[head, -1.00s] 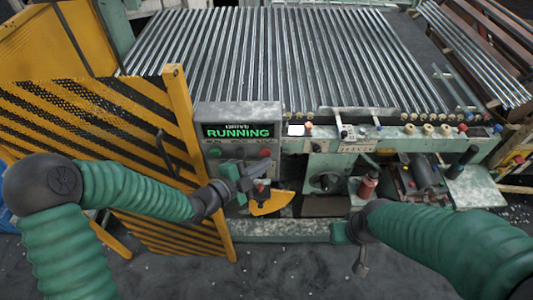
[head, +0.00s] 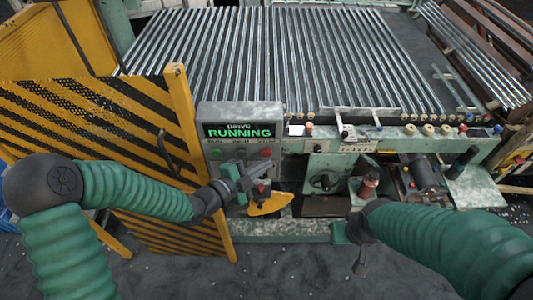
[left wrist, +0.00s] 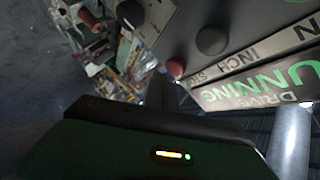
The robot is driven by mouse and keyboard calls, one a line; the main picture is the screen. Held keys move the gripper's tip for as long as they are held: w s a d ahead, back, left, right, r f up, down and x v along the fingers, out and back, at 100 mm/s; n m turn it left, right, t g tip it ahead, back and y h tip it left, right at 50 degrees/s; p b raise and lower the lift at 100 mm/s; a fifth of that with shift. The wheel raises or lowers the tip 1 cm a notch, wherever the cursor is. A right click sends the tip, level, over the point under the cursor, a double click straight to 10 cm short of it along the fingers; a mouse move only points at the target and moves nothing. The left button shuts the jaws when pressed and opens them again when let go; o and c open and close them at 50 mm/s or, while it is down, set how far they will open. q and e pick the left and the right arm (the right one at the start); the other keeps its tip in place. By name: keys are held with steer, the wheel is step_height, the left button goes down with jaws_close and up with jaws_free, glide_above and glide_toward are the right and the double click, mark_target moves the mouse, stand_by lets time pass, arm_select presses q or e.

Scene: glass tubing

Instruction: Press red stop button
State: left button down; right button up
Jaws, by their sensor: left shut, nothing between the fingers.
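The red stop button (head: 265,153) is at the right end of the button row on the grey drive panel (head: 285,112). In the left wrist view the red button (left wrist: 175,68) sits beside the STOP label, just past the fingers. My left gripper (head: 265,165) is shut and empty, its tip just below the red button in the head view. Whether it touches the button cannot be told. The panel's screen (head: 239,131) reads RUNNING in green. My right gripper (head: 357,262) hangs low at the front of the machine, away from the panel; its fingers are unclear.
A green button (head: 214,153) is at the left of the row, and a dark button (left wrist: 212,40) lies beside the red one. A yellow-and-black striped guard (head: 100,120) stands left of the panel. Glass tubes (head: 270,55) cover the machine bed behind.

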arm_select(q)
steer(key=shift+w, duration=0.1)
steer(key=shift+w+d+r, duration=0.1)
steer(key=shift+w+d, duration=0.1)
steer(key=shift+w, duration=0.1)
steer(key=shift+w+a+b, duration=0.1)
steer(key=shift+w+b, duration=0.2)
steer(key=shift+w, duration=0.2)
stand_by(0.8)
steer(key=shift+s, duration=0.9)
steer(key=s+b, duration=0.1)
steer(key=s, duration=0.4)
